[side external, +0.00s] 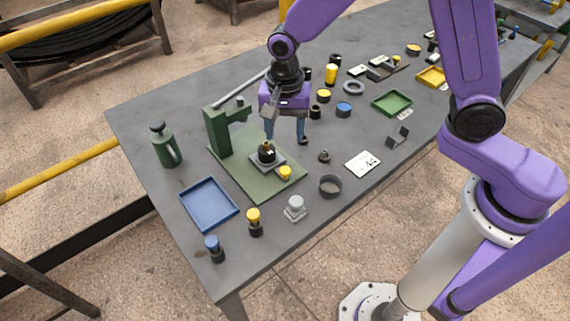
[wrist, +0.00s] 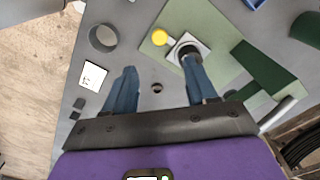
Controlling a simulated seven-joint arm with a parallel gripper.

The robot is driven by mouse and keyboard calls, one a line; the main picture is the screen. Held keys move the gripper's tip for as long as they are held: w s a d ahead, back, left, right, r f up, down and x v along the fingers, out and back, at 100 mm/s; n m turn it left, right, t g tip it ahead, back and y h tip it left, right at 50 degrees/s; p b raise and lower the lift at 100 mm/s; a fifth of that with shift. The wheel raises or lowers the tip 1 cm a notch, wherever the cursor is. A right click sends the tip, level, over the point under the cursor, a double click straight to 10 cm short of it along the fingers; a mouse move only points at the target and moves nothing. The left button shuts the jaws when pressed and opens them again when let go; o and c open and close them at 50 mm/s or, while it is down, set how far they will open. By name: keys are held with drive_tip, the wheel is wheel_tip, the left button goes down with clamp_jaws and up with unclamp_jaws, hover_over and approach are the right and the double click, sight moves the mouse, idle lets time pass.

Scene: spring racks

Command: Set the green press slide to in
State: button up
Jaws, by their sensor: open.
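The green press (side external: 217,132) stands on a flat green base (side external: 240,178), with a grey lever at its top. Its slide is a grey square plate (side external: 258,166) with a yellow knob (side external: 285,172) near the base's front edge. In the wrist view the knob (wrist: 160,37) is beyond and between my fingertips. My gripper (side external: 287,140) is open and empty, above the table beside the plate. In the wrist view my right finger partly covers the plate (wrist: 178,53).
A blue tray (side external: 209,205) and a green oil can (side external: 165,147) stand left of the press. A grey ring (side external: 330,186), a white card (side external: 362,164) and a small dark round piece (side external: 324,156) lie to the right. Several pucks (side external: 323,96) stand behind.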

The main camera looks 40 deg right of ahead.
sight(285, 169)
wheel_tip(285, 169, down, 12)
idle(0.5)
